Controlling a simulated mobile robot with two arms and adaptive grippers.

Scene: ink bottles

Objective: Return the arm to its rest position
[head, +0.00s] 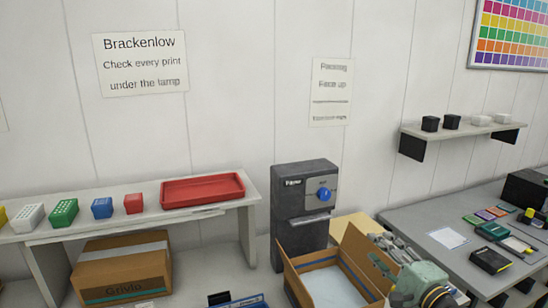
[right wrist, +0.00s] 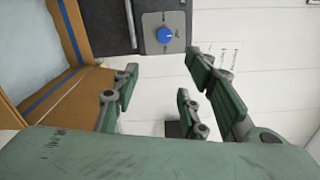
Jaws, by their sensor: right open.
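My right gripper (head: 388,258) is at the lower right of the head view, beside an open cardboard box (head: 372,248). Its green wrist body (head: 420,284) shows below the fingers. In the right wrist view the fingers of the right gripper (right wrist: 160,82) are spread wide with nothing between them. The cardboard box (right wrist: 70,100) lies at the left of that view, and the dark machine with a blue knob (right wrist: 164,36) is beyond the fingertips. My left gripper is not in view.
The dark machine (head: 304,225) stands behind the box. At left, a bench holds a red tray (head: 203,201) and several coloured containers (head: 64,211), with a closed carton (head: 123,281) beneath. At right, a grey table (head: 415,215) holds pads, below a wall shelf (head: 462,135) with small black and white blocks.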

